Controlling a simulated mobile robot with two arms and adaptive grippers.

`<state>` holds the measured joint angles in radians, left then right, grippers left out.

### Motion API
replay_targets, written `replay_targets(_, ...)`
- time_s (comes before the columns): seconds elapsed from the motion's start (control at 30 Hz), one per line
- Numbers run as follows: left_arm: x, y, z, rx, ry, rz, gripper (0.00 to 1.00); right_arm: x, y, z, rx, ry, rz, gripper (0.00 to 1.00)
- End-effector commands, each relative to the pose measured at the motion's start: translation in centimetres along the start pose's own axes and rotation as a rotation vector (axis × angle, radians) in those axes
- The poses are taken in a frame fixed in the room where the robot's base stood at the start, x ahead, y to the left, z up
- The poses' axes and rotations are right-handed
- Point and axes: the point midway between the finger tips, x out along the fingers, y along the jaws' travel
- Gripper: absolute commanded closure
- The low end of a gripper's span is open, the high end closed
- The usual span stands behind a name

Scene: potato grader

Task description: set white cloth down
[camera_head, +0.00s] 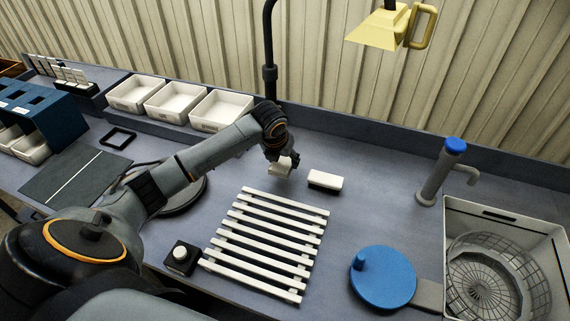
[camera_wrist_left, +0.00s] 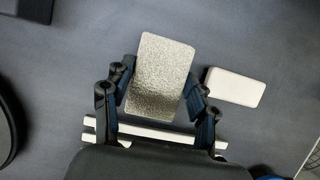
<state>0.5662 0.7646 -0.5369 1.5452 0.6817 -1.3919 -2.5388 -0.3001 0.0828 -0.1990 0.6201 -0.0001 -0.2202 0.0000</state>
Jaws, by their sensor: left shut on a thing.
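The white cloth (camera_wrist_left: 160,75) is a pale rectangular pad with a speckled face, held between the two fingers of my left gripper (camera_wrist_left: 157,92) in the left wrist view. In the head view, my left gripper (camera_head: 286,167) points down over the back middle of the table, with the cloth (camera_head: 278,169) at its fingertips. It is close to the table; I cannot tell whether the cloth touches it. My right gripper is not in view.
A white block (camera_head: 325,180) lies just right of the cloth. A white slatted rack (camera_head: 267,243) is in front. White bins (camera_head: 176,101) stand behind left, a grey tap (camera_head: 437,174) and sink (camera_head: 487,212) at right. A blue round lid (camera_head: 384,278) lies front right.

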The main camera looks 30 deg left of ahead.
Motion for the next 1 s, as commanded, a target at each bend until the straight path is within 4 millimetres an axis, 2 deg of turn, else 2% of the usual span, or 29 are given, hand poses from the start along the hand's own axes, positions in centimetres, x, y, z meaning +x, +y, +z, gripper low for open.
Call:
replay_targets(0.1,1.5,0.0,0.6,-0.002,0.001,0.000,0.72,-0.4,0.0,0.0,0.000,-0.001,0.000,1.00)
replay_targets(0.33,3.0,0.0,0.9,0.000,0.002,0.000,0.72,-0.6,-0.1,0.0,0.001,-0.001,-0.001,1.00)
replay_targets(0.5,5.2,0.0,-0.2,0.000,0.003,0.000,0.72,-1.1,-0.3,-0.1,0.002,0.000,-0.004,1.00)
replay_targets(0.87,5.8,0.1,-0.3,0.001,-0.001,0.001,0.72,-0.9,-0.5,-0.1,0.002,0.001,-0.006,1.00)
replay_targets(0.9,5.8,0.1,-0.3,0.001,-0.001,0.001,0.38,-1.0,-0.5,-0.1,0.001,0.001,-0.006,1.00)
replay_targets(1.0,5.8,0.1,-0.3,0.001,0.000,0.001,0.20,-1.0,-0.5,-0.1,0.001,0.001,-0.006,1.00)
